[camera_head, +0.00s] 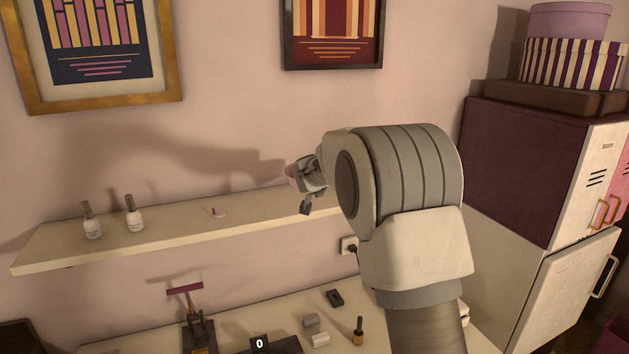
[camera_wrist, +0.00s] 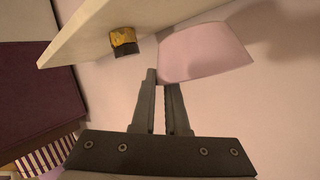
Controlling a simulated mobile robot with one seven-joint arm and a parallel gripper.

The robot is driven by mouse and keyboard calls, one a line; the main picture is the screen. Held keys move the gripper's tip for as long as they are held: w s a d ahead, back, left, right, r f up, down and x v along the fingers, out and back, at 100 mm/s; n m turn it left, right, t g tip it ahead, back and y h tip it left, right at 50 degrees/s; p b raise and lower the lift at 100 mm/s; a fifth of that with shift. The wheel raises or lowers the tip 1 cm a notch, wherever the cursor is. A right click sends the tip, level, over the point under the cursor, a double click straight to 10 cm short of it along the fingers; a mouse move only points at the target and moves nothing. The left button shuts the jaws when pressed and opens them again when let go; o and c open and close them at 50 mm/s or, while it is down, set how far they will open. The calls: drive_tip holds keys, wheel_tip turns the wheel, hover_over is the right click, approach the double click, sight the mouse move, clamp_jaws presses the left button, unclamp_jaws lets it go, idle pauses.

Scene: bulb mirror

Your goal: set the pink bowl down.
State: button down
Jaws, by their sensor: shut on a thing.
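The pink bowl (camera_wrist: 205,52) is in the wrist view, just beyond my fingertips. My gripper (camera_wrist: 166,76) is shut on its near edge, with the two fingers close together. In the head view my gripper (camera_head: 306,192) is at the right part of the wall shelf (camera_head: 170,238), partly hidden by my arm. Only a small pink piece of the bowl (camera_head: 291,173) shows there. The bowl appears tilted and close to the shelf (camera_wrist: 85,40) in the wrist view. I cannot tell whether it touches the shelf.
A gold and black object (camera_wrist: 123,41) is on the shelf beside the bowl. A lower table (camera_head: 285,318) holds several small items. Cabinets (camera_head: 530,160) stand right.

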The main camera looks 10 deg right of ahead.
drive_tip(key=s+d+r, duration=0.2)
drive_tip(key=s+r, duration=0.2)
drive_tip(key=s, duration=0.3)
drive_tip(key=shift+d+r, duration=0.15)
drive_tip(key=shift+r, duration=0.15)
drive_tip(key=shift+s+f, duration=0.1)
